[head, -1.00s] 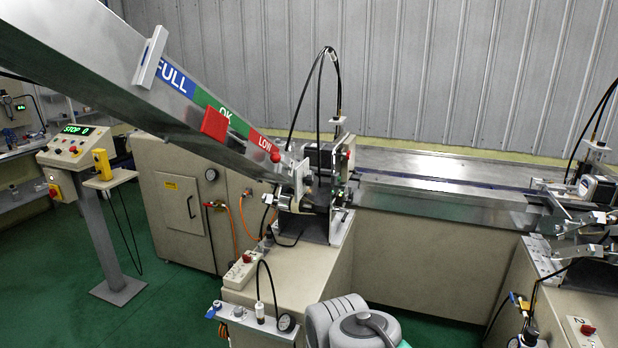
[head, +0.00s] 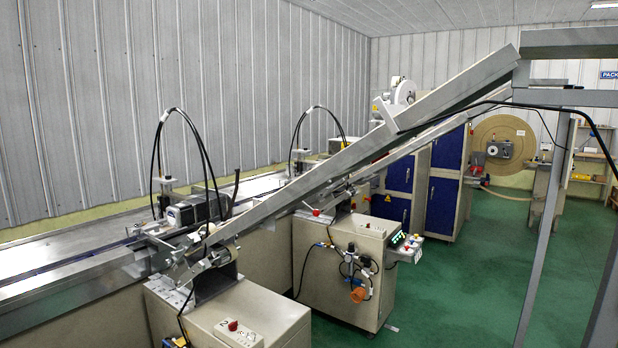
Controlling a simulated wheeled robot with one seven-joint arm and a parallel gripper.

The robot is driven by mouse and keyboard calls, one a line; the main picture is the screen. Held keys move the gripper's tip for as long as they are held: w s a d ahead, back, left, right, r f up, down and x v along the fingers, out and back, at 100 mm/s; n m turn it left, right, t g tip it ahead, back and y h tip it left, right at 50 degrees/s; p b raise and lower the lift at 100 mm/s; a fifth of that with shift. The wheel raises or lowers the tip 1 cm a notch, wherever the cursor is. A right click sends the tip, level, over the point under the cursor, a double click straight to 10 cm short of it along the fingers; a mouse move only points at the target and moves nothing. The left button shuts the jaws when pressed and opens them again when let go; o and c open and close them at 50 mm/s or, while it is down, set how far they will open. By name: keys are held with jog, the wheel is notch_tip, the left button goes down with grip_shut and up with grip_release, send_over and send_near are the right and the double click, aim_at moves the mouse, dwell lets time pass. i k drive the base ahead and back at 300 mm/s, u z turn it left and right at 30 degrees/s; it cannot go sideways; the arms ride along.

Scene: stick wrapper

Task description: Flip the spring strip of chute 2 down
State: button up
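Chute 2 (head: 300,186) is a long sloping metal channel, seen from the side. It runs from the upper right down to a feeding station (head: 205,262) on a beige cabinet at the lower left. A control box marked 2 (head: 236,334) sits on that cabinet. A thin dark upright piece (head: 236,190) stands near the chute's lower end; I cannot tell whether it is the spring strip. The strip is otherwise too small or hidden to make out. My gripper is not in view.
A conveyor bed (head: 75,268) runs along the wall at left. Another station cabinet (head: 345,270) stands behind the chute. Blue cabinets (head: 443,190) and a large reel (head: 500,146) stand farther back. A metal support frame (head: 545,200) rises at right. Green floor (head: 470,300) is open at lower right.

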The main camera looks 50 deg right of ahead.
aim_at(237, 179)
jog(key=z, duration=0.15)
jog(key=i, duration=1.5)
jog(key=u, duration=1.05)
jog(key=k, duration=0.2)
jog(key=z, duration=0.55)
